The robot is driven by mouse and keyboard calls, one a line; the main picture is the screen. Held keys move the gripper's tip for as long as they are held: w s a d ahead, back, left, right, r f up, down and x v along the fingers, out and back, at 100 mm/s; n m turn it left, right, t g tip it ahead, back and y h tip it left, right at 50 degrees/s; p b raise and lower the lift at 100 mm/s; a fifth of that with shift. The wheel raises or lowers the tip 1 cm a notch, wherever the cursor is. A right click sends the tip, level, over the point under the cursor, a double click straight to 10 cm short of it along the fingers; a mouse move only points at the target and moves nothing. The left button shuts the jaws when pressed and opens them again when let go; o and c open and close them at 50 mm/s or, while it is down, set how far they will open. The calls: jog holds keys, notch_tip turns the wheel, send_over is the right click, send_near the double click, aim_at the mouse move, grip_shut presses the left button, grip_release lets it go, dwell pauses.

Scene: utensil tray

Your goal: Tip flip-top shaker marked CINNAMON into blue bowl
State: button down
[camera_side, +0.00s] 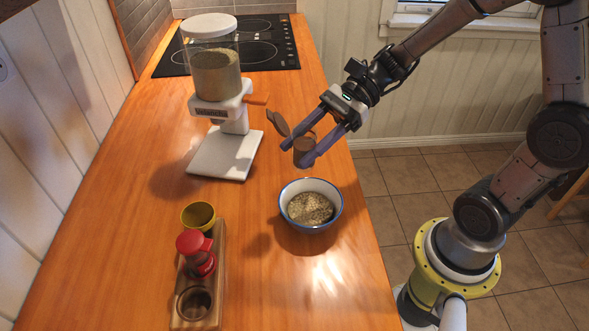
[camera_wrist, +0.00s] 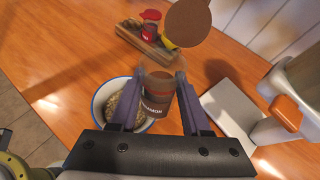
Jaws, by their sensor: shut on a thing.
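The brown flip-top shaker (camera_side: 303,150) is between the fingers of my gripper (camera_side: 312,150), which is shut on it. In the wrist view its label ends in "NAMON" (camera_wrist: 155,108), the start hidden by a finger. Its round lid (camera_wrist: 188,22) is flipped open. The shaker looks close to upright and is held above the counter, behind the bowl in the side view. The white bowl with a blue rim (camera_side: 311,182) stands on the counter and holds greenish-brown grains. It also shows in the wrist view (camera_wrist: 97,104), left of the shaker.
A dispenser (camera_side: 217,85) with a white base plate (camera_side: 225,155) stands behind left. A wooden rack (camera_side: 222,265) at front left holds a red-topped shaker (camera_side: 195,250) and a yellow cup-like item (camera_side: 198,216), with one empty hole. A black hob (camera_side: 262,50) is at the back.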

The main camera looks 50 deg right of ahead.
jog(key=shift+w+d+f+m+t, duration=0.15)
jog(key=shift+w+d+t, duration=0.15)
jog(key=shift+d, duration=0.3)
jog(key=shift+w+d+f+m+t, duration=0.15)
jog(key=shift+d+t, duration=0.15)
jog(key=shift+d, duration=0.25)
jog(key=shift+r, duration=0.1)
jog(key=shift+s+a+r+n+t+h, duration=0.1)
jog(key=shift+s+a+n+t+h, duration=0.1)
jog(key=shift+s+n+h, duration=0.15)
jog(key=shift+s+a+n+t+h, duration=0.1)
jog(key=shift+a+n+h, duration=0.15)
jog(key=shift+h, duration=0.2)
jog(key=shift+s+a+n+t+h, duration=0.5)
jog(key=shift+s+a+n+h, duration=0.05)
jog(key=shift+n+h, duration=0.15)
jog(key=shift+f+n+t+h, duration=0.3)
jog(key=shift+n+t+h, duration=0.5)
jog(key=shift+n+h, duration=0.15)
jog(key=f+n+t+h, duration=0.1)
jog(key=n+t+h, duration=0.1)
jog(key=t, duration=0.1)
jog(key=shift+f+n, duration=0.2)
jog(key=shift+n, duration=0.05)
jog(key=shift+s+a+r+n+t+h, duration=0.15)
jog(key=shift+r+n+t+h, duration=0.1)
jog(key=shift+n+t+h, duration=0.15)
jog(key=shift+s+a+r+n+t+h, duration=0.1)
jog(key=shift+r+n+t+h, duration=0.15)
jog(key=shift+n+t, duration=0.15)
